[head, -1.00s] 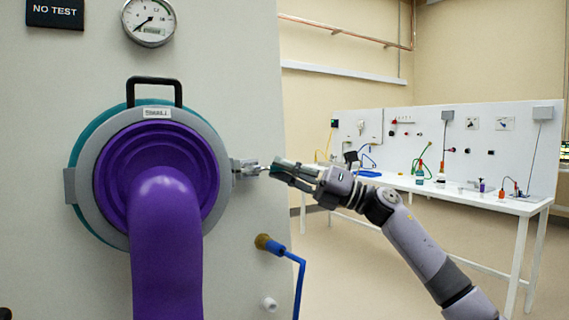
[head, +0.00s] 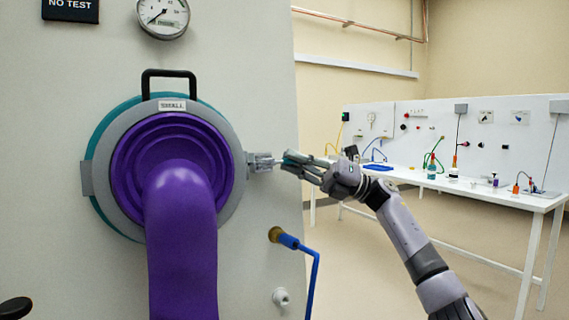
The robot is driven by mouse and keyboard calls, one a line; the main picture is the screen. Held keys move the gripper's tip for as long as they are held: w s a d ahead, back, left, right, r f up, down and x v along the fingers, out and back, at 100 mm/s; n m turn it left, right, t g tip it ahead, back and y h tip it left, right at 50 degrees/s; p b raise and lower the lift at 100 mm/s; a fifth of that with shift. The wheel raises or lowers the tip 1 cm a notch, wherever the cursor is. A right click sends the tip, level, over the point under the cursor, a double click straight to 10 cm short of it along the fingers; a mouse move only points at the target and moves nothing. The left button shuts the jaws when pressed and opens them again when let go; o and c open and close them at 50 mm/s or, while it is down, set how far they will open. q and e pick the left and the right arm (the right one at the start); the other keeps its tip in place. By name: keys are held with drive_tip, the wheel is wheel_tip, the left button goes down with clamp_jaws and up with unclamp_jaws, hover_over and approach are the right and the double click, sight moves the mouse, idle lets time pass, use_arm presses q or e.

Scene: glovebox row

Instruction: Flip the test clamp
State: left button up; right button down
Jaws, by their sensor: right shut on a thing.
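The test clamp (head: 262,162) is a small grey metal latch on the right side of the grey ring (head: 236,196) around a purple glove port (head: 128,172). My right gripper (head: 287,161) reaches in from the right at the height of the clamp. Its fingers are closed at the clamp's outer end, and they hide the part they grip. A long purple glove sleeve (head: 182,245) hangs out of the port. My left gripper is not in view.
A blue hose on a brass fitting (head: 275,234) and a white knob (head: 281,297) are below the clamp. A gauge (head: 163,15) and a "NO TEST" sign (head: 70,9) are above. A white bench (head: 480,190) stands behind at right, with open floor before it.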

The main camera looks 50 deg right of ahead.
drive_tip(key=shift+d+r, duration=0.1)
drive_tip(key=shift+r, duration=0.1)
drive_tip(key=c, duration=1.6)
unclamp_jaws()
drive_tip(key=shift+f, duration=0.15)
drive_tip(key=shift+c, duration=0.2)
drive_tip(key=shift+f, duration=0.1)
drive_tip(key=v, duration=1.2)
drive_tip(key=shift+w, duration=0.1)
